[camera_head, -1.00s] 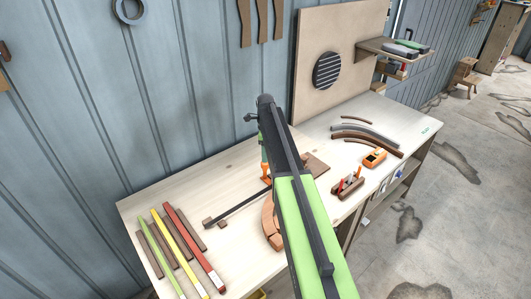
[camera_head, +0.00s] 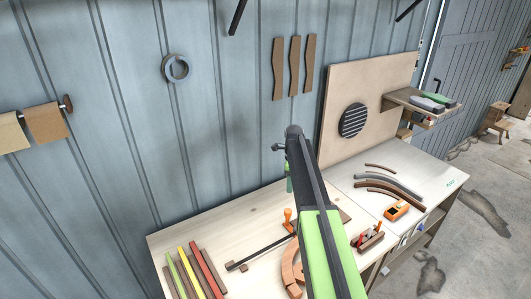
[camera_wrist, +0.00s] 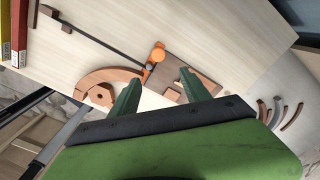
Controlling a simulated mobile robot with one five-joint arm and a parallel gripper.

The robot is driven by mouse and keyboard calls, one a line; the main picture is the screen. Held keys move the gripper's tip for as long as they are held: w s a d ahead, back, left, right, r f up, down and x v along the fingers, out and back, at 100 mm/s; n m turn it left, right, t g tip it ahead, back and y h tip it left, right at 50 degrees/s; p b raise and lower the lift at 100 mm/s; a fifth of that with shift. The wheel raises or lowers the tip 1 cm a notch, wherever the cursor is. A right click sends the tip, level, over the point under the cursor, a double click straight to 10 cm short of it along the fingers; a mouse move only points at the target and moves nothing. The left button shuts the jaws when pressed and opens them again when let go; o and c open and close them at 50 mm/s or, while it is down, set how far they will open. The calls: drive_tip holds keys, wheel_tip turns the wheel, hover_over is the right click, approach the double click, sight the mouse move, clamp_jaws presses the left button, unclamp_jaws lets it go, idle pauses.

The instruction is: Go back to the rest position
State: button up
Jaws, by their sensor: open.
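My gripper (camera_wrist: 162,92) shows in the wrist view with its two green fingers spread apart and nothing between them. It is above the workbench (camera_wrist: 215,30). In the head view my arm hides most of the gripper; a little green shows beside the arm's dark end. Below the fingers in the wrist view lie a curved brown wooden piece (camera_wrist: 100,76), a clamp with an orange handle (camera_wrist: 157,54) and a brown board (camera_wrist: 190,65). The curved piece also shows in the head view (camera_head: 289,272), partly hidden by my arm.
Colored strips (camera_head: 190,270) lie at the bench's left. Curved strips (camera_head: 388,187), an orange plane (camera_head: 396,210) and a small tool holder (camera_head: 369,240) are at its right. An upright panel (camera_head: 375,85) and shelf (camera_head: 420,103) stand behind. The blue wall (camera_head: 120,120) backs the bench.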

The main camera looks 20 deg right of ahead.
drive_tip(key=s+a+f+n+b, duration=0.5)
drive_tip(key=s+a+f+b, duration=0.7)
drive_tip(key=a, duration=0.2)
drive_tip(key=s+a+f+n+b, duration=0.1)
drive_tip(key=s+a+n, duration=0.1)
drive_tip(key=s+n, duration=0.6)
drive_tip(key=s+a+f+n+b, duration=0.2)
drive_tip(key=s+n, duration=0.6)
drive_tip(key=n, duration=0.2)
drive_tip(key=shift+n, duration=0.3)
